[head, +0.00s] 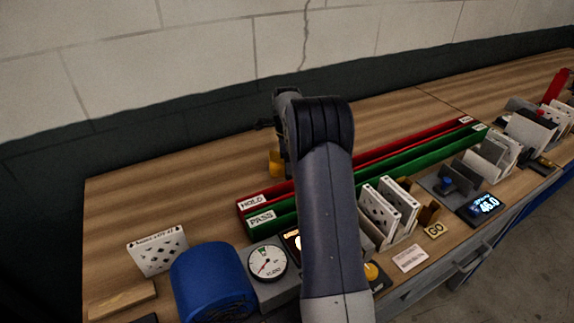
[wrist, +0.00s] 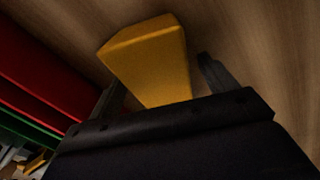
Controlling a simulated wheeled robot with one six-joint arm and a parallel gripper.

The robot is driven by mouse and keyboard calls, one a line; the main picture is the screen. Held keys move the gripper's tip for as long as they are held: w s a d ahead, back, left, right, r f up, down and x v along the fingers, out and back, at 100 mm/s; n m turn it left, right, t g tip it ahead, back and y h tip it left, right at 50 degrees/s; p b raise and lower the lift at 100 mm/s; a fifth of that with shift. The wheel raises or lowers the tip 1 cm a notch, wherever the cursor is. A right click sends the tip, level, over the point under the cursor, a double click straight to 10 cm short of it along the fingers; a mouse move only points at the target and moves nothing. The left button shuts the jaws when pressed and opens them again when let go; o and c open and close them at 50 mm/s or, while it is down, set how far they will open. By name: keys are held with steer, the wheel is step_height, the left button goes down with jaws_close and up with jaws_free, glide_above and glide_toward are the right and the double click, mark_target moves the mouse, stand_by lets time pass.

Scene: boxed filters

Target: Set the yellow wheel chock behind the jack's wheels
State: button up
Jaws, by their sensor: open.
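The yellow wheel chock (head: 276,164) is on the wooden bench behind the red tray, partly hidden by my arm in the head view. In the wrist view the chock (wrist: 150,58) is a yellow block with a sloped face. My gripper (wrist: 158,76) is open, with a dark finger on either side of the chock; I cannot tell whether they touch it. The chock's lower end is hidden behind the gripper body. I cannot make out the jack's wheels; a red object (head: 556,86) at the far right may be the jack.
A red HOLD tray (head: 250,201) and a green PASS tray (head: 262,218) run along the bench beside the chock. A blue roll (head: 212,282), a dial gauge (head: 267,262) and racks of white filters (head: 388,208) stand nearer. Bare bench (head: 150,195) lies left of the chock.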

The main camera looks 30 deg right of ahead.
steer(key=shift+c, duration=0.3)
steer(key=shift+r, duration=0.1)
steer(key=c, duration=1.3)
steer(key=shift+r, duration=0.1)
step_height(320, 180, up, 10)
steer(key=shift+f, duration=0.15)
